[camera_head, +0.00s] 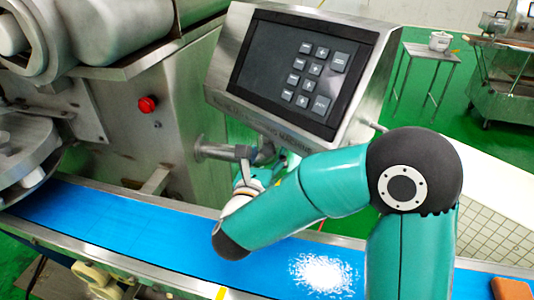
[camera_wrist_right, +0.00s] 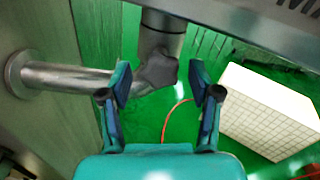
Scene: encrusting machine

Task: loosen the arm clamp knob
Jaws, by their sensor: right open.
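The arm clamp knob (camera_wrist_right: 157,72) is a grey, lobed knob under the end of a vertical post. It shows between my right gripper's fingertips in the wrist view. A horizontal metal arm (camera_wrist_right: 68,77) runs to it from a round wall flange at left. My right gripper (camera_wrist_right: 160,84) is open, with one dark pad on each side of the knob. I cannot tell whether either pad touches it. In the head view my right forearm and wrist largely hide the gripper, below the control panel (camera_head: 296,74). My left gripper is not in view.
The blue conveyor belt (camera_head: 110,229) runs below my right arm, with a patch of white powder (camera_head: 322,273) on it. A red button (camera_head: 147,104) is on the machine body at left. A white tiled block (camera_wrist_right: 268,112) stands right of the gripper in the wrist view.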

